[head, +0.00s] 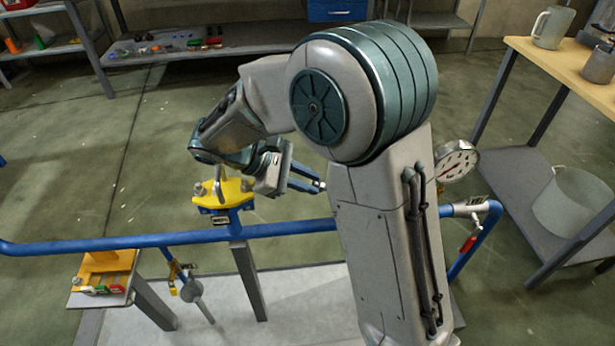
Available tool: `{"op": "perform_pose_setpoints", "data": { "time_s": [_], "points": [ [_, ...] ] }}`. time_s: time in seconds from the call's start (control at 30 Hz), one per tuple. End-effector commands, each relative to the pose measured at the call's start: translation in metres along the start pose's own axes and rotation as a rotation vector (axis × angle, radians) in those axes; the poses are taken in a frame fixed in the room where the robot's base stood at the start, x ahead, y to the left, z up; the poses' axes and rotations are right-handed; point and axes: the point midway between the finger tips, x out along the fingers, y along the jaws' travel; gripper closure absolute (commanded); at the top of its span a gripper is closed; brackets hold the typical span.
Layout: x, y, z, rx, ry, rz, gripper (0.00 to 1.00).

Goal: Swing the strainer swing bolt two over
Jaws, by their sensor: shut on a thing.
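The strainer's yellow cover (232,190) sits on a blue body on the blue pipe, left of my upper arm. Small metal bolt parts (198,188) show at its left end and near its right end, and a grey upright piece stands near its middle. My gripper (317,185) reaches to the right from my wrist, above and right of the cover. Its blue fingers come together beside my arm's edge. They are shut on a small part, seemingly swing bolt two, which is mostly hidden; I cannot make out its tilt.
The blue pipe (120,243) crosses the view and passes behind my arm. A pressure gauge (457,160) and a red-handled valve (468,243) are at the right. A small stand with yellow parts (108,262) is at the lower left. Shelves line the back; a wooden-topped bench is at right.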

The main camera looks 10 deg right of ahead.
Motion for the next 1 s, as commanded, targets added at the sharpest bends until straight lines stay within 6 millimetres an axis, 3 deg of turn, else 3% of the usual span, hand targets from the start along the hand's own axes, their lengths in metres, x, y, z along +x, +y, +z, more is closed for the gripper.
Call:
{"op": "perform_pose_setpoints", "data": {
  "time_s": [0.27, 0.3, 0.33, 0.67, 0.77, 1.0],
  "points": [
    [0.000, 0.000, 0.000, 0.000, 0.000, 0.000, 1.00],
    [0.000, 0.000, 0.000, 0.000, 0.000, 0.000, 0.72],
    [0.000, 0.000, 0.000, 0.000, 0.000, 0.000, 0.70],
    [-0.004, 0.000, 0.000, 0.000, 0.001, 0.000, 0.70],
    [-0.015, 0.001, 0.001, -0.001, 0.001, 0.000, 0.70],
    [-0.068, 0.001, 0.001, -0.002, 0.003, 0.002, 0.70]
  ]
}}
